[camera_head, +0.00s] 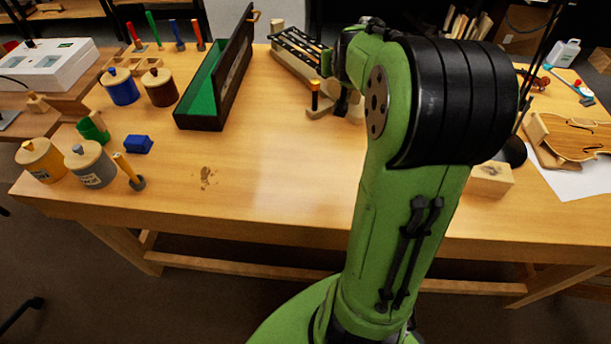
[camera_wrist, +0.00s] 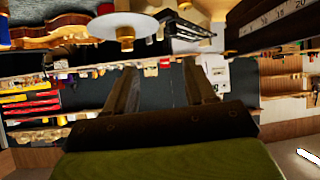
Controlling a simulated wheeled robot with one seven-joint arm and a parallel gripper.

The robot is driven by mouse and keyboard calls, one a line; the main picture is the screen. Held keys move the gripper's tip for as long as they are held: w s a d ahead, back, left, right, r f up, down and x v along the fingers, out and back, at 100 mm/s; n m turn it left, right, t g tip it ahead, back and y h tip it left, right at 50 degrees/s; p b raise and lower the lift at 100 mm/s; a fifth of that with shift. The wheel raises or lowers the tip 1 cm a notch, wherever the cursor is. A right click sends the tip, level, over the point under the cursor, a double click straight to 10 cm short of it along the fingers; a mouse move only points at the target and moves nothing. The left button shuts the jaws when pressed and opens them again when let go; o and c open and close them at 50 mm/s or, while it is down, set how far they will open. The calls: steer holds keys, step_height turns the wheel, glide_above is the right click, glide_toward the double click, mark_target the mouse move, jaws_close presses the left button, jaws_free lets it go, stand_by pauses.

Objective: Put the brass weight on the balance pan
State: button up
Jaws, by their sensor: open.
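I cannot make out the brass weight in either view; it may be hidden behind my arm or too small to tell. I cannot pick out a balance pan for sure. A pale round disc (camera_wrist: 125,32) shows at the top of the wrist view, but I cannot tell what it is. My gripper (camera_wrist: 160,75) shows in the wrist view with its two fingers apart and nothing visible between them. In the head view my green arm covers the middle right of the bench and hides most of what lies behind it.
A white box (camera_head: 45,68) with a small green display stands at the back left. Lidded pots (camera_head: 90,168), a blue block (camera_head: 138,145) and a long green-lined case (camera_head: 208,85) are on the left. A violin body (camera_head: 575,138) lies at right. The bench's front middle (camera_head: 270,180) is clear.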

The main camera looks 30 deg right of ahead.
steer(key=s+a+r+n+y, duration=0.1)
steer(key=s+a, duration=0.2)
steer(key=a, duration=0.5)
steer(key=s+a+r+n+y, duration=0.1)
steer(key=s+a+n+y, duration=0.15)
steer(key=a, duration=0.55)
steer(key=s+a+f+n+g+y, duration=0.1)
steer(key=s+a+f, duration=0.1)
steer(key=s+a, duration=0.4)
steer(key=s+a+f+n+g+y, duration=0.2)
steer(key=s+a, duration=0.4)
steer(key=s, duration=0.7)
steer(key=shift+f+g, duration=0.15)
steer(key=shift+g, duration=0.15)
steer(key=shift+a, duration=0.1)
